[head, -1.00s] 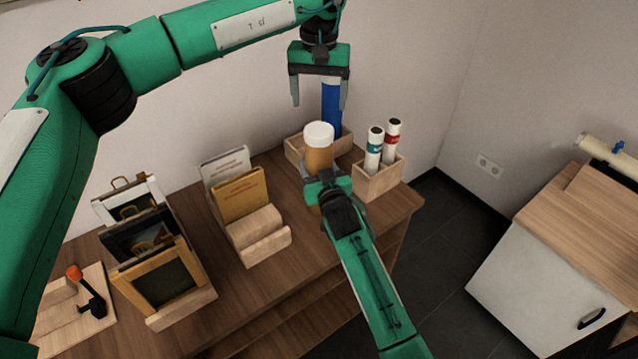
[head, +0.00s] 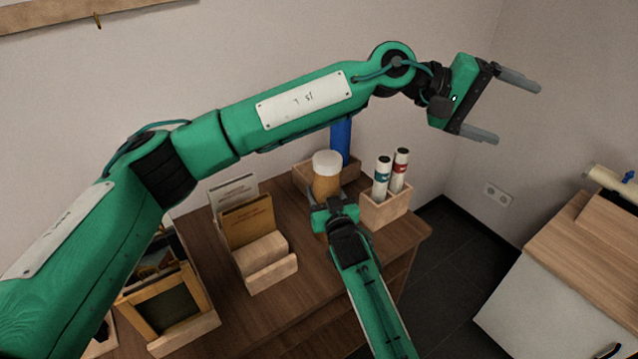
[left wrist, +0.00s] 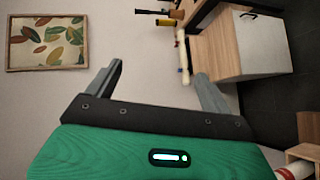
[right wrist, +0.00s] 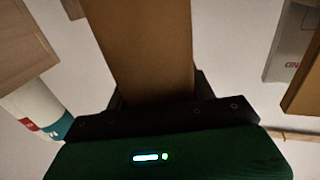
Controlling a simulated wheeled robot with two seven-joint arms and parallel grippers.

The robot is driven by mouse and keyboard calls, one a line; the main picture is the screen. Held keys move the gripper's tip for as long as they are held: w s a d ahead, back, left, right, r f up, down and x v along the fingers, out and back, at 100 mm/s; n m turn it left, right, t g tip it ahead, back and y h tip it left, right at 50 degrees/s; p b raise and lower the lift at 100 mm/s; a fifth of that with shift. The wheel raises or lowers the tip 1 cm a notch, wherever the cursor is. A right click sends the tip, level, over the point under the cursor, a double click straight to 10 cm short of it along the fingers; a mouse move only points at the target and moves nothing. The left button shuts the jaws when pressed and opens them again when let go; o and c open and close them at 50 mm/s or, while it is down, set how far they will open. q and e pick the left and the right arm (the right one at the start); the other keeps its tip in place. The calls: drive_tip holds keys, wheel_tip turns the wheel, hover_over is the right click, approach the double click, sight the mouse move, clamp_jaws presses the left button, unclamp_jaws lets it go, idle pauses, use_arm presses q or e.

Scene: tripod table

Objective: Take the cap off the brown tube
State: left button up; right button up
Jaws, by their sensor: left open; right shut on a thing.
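The brown tube (head: 326,183) stands upright near the back of the table, with its white cap (head: 327,161) on top. My right gripper (head: 335,208) is shut on the tube below the cap; the tube's brown wall (right wrist: 148,45) fills the middle of the right wrist view between the fingers. My left gripper (head: 508,106) is open and empty, up in the air to the right of the tube and well apart from the cap. The left wrist view shows nothing between its fingers (left wrist: 158,85).
A blue tube (head: 341,142) stands in a wooden box behind the brown tube. Two white tubes stand in a wooden holder (head: 386,211) to the right. Books (head: 249,222) and frames (head: 168,308) stand left. A cabinet (head: 560,270) is at far right.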

sight(329, 153)
use_arm(q)
wheel_tip(329, 153, up, 16)
drive_tip(key=s+a+n+t+h, duration=0.1)
drive_tip(key=a+n+t+h, duration=0.1)
drive_tip(key=n+t+h, duration=0.65)
drive_tip(key=w+a+r+n+t+y, duration=0.1)
drive_tip(key=w+a+n+t+y, duration=0.2)
drive_tip(key=a+n+t+y, duration=0.65)
drive_tip(key=w+a+r+n+t+y, duration=0.1)
drive_tip(key=w+a+n+t+y, duration=0.4)
drive_tip(key=n, duration=1)
drive_tip(key=s+a+f+n+g+y, duration=0.1)
drive_tip(key=a+f+n+g+y, duration=0.3)
drive_tip(key=f, duration=0.5)
drive_tip(key=a+f+n+g+y, duration=0.3)
drive_tip(key=a+f+n, duration=0.35)
drive_tip(key=f, duration=0.25)
wheel_tip(329, 153, down, 19)
drive_tip(key=s+a+m+t, duration=0.2)
drive_tip(key=m, duration=0.5)
drive_tip(key=shift+h, duration=0.3)
drive_tip(key=x, duration=1)
drive_tip(key=shift+w+d, duration=0.35)
